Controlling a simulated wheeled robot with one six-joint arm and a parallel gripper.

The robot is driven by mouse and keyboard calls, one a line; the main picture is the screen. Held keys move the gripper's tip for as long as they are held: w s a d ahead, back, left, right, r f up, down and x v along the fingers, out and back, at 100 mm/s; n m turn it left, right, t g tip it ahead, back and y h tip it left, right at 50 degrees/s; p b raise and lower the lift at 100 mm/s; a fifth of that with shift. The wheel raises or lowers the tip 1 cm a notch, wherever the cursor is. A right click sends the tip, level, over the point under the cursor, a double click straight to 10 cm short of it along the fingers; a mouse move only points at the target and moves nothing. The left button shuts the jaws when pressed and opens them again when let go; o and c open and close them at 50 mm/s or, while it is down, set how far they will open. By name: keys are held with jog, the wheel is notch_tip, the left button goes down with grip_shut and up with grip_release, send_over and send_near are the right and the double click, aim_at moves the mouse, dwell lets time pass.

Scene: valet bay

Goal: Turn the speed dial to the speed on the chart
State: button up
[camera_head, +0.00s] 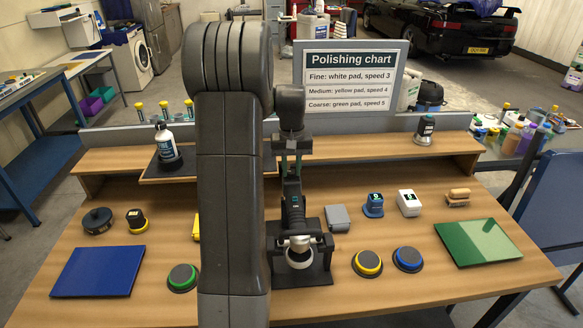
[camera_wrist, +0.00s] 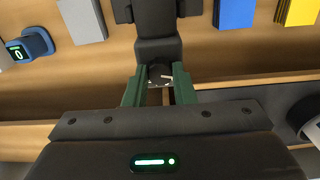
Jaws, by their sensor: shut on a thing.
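The polishing chart (camera_head: 350,82) stands at the back of the bench and reads fine, white pad, speed 3; medium, yellow pad, speed 4; coarse, green pad, speed 5. The black polisher (camera_head: 294,212) sits on a dark stand (camera_head: 318,272), with a white pad (camera_head: 299,260) showing under its head. My gripper (camera_head: 290,160) is at its rear end. In the wrist view its green fingers (camera_wrist: 160,88) are shut on the small greyish speed dial (camera_wrist: 160,76) at the end of the polisher body (camera_wrist: 158,48). The dial's setting is not readable.
Green-rimmed (camera_head: 183,278), yellow-rimmed (camera_head: 367,264) and blue-rimmed (camera_head: 408,259) discs lie on the bench. A blue digit-marked device (camera_head: 373,206), a white one (camera_head: 409,203) and a grey block (camera_head: 337,217) are right of the polisher.

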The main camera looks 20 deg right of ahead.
aim_at(291, 171)
jog(key=shift+m, duration=0.4)
jog(key=m, duration=0.5)
jog(key=shift+m, duration=0.3)
jog(key=m, duration=0.5)
jog(key=shift+m, duration=0.3)
jog(key=o, duration=1)
notch_tip(291, 171, up, 14)
jog(key=shift+b, duration=0.45)
jog(key=shift+f, duration=0.15)
